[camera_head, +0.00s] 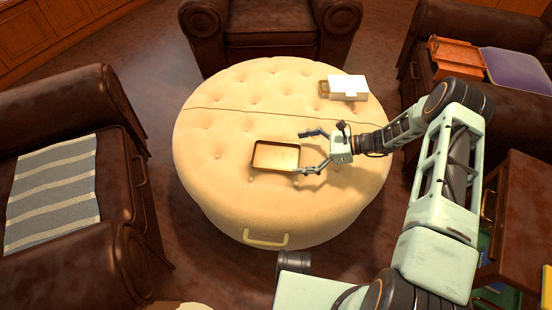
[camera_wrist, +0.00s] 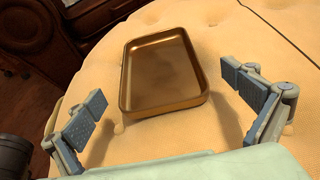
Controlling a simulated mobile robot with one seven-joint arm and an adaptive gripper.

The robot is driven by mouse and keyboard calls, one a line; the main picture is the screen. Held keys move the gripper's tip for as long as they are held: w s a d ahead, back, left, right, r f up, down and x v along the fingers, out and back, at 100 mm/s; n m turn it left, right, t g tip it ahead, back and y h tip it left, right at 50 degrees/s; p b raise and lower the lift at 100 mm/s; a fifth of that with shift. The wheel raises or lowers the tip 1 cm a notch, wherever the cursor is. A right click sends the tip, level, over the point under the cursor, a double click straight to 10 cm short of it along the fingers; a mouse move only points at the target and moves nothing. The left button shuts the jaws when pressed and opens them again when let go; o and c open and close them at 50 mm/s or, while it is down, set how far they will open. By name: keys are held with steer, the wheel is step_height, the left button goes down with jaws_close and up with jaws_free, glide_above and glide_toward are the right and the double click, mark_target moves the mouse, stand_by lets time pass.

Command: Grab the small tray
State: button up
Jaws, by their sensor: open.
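The small tray (camera_head: 275,157) is a shallow, brass-coloured rectangular tray with a raised rim. It lies flat on the round cream tufted ottoman (camera_head: 215,200), near its middle. My gripper (camera_head: 301,151) is open and empty, just to the right of the tray in the head view, with its fingers pointing left. In the wrist view the tray (camera_wrist: 165,73) lies ahead, and the gap between my two fingers (camera_wrist: 168,122) faces its near end. The fingertips stand to either side of that end. I cannot tell whether a finger touches the rim.
A white box-like item (camera_head: 347,86) lies at the ottoman's back right. Leather armchairs stand left, behind and right; a striped cloth (camera_head: 50,195) covers the left one. A wooden tray (camera_head: 457,55) rests on the right chair. The ottoman's left side is clear.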

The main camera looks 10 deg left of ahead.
mark_target(268, 157)
steer(key=b+x, duration=0.1)
steer(key=x, duration=0.5)
steer(key=shift+s+a+f+b, duration=0.1)
steer(key=shift+s+a+b, duration=0.1)
steer(key=shift+b, duration=0.15)
steer(key=c, duration=1.2)
steer(key=shift+o, duration=0.2)
